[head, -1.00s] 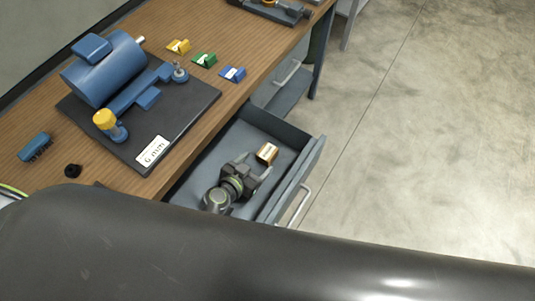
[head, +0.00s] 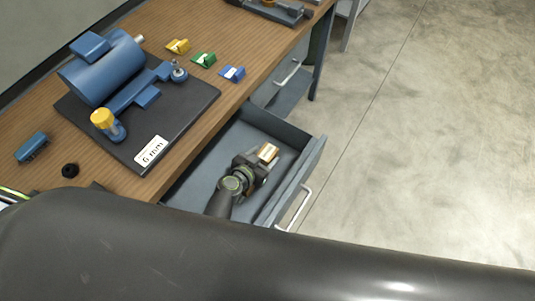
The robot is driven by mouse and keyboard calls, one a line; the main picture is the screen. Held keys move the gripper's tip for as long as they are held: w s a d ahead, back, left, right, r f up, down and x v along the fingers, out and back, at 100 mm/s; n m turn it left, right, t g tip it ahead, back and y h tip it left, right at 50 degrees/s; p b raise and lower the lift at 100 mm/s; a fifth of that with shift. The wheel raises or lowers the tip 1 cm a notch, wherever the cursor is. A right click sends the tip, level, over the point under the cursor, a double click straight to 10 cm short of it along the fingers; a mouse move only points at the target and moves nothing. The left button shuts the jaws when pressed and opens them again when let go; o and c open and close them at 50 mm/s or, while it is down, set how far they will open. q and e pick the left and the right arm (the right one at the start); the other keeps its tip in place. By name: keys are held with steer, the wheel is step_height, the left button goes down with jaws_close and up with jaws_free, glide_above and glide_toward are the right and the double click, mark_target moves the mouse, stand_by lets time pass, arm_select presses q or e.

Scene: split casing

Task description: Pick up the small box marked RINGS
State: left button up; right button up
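A small tan and gold box (head: 268,152) with a pale label lies in the open drawer, near its far right corner. The label is too small to read. My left gripper (head: 258,164) reaches down into the drawer, with its finger end right at the near side of the box. The hand covers most of the fingers, so I cannot make out the gap between them or whether they touch the box. My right gripper is out of view.
The open drawer (head: 310,165) has raised walls and a front handle (head: 298,208). On the wooden bench are a black mat (head: 195,108) with a blue motor (head: 105,70), yellow (head: 178,46), green (head: 204,59) and blue (head: 232,73) small holders, and a blue brush (head: 32,147). Floor at right is clear.

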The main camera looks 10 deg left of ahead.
arm_select(q)
steer(key=c, duration=0.7)
steer(key=shift+c, duration=1.2)
steer(key=shift+r, duration=0.15)
